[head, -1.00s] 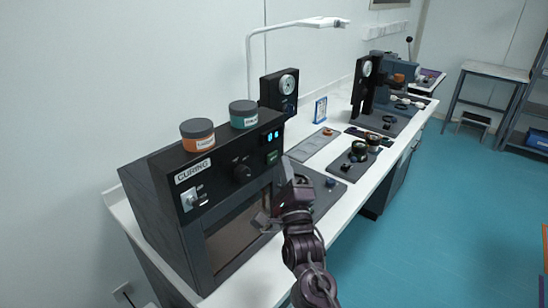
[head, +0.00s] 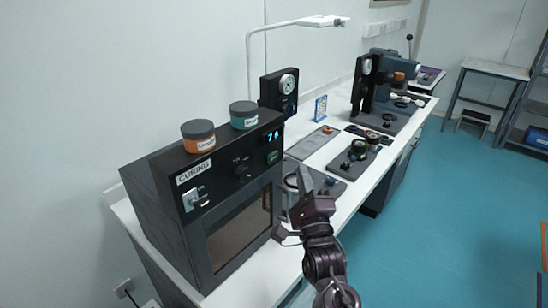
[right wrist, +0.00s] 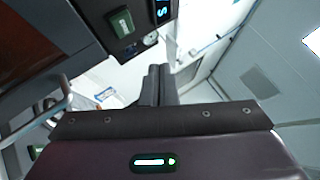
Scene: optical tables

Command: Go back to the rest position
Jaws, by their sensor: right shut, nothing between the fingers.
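My right gripper (head: 304,178) is in front of the bench, just right of the curing oven's closed door, and touches nothing that I can make out. Its two fingers (right wrist: 158,85) are together and empty in the right wrist view. The black curing oven (head: 165,200) stands at the near end of the bench, with a lit blue display (head: 273,136). The display and a green button (right wrist: 121,22) also show close by in the right wrist view. My left gripper is out of view.
An orange jar (head: 198,137) and a teal jar (head: 243,115) stand on the oven. Along the white bench (head: 330,150) are a black gauge stand (head: 279,92), dark mats with small parts, and a lamp arm (head: 300,23).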

